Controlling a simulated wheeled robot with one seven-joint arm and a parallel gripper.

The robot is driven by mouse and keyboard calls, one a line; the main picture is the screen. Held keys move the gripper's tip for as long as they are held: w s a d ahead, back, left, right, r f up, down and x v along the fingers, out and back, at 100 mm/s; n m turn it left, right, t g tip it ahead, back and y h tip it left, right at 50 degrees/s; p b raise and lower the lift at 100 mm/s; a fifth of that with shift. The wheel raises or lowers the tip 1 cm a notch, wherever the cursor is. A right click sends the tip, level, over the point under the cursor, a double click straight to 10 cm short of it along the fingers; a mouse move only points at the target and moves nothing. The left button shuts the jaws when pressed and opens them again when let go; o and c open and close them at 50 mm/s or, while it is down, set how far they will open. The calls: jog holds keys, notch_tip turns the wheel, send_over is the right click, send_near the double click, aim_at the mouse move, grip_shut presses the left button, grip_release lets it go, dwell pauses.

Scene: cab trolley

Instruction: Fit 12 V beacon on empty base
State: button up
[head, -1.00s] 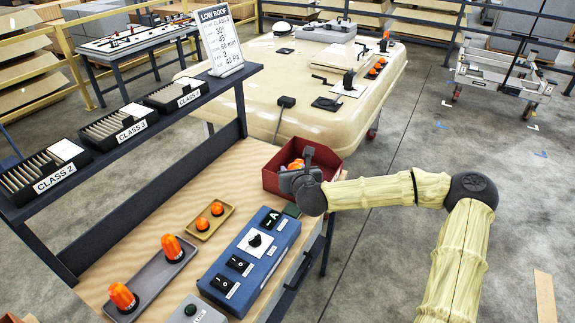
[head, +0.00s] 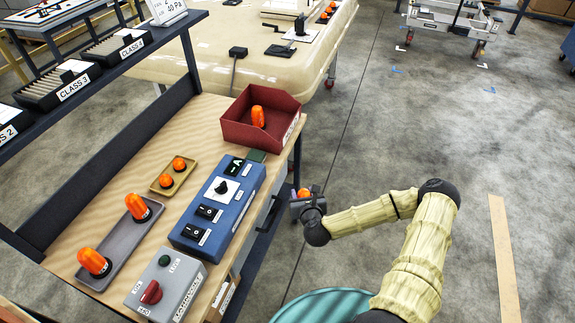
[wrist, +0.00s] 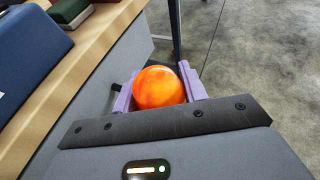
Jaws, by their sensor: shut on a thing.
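My gripper (head: 303,199) is just off the right edge of the bench, over the floor side. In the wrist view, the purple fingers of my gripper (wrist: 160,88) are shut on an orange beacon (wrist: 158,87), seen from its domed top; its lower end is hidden. The held beacon also shows in the head view (head: 303,192). Another orange beacon (head: 257,116) stands in the red bin (head: 285,128). On the cream roof (head: 190,68) sit a black square plate (head: 281,50) and a black upright part (head: 300,27) on a white plate; I cannot tell which is the empty base.
The wooden bench (head: 110,212) holds a blue switch box (head: 190,235), a grey box with a red knob (head: 165,290), and grey (head: 118,258) and yellow (head: 163,190) trays of orange beacons. A plank (head: 503,260) lies on the otherwise open floor at right.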

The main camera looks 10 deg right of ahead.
jog(key=s+d+f+b, duration=0.1)
jog(key=s+f, duration=0.8)
jog(key=shift+s+d+f, duration=0.15)
jog(key=shift+d+f, duration=0.05)
jog(key=shift+f, duration=0.15)
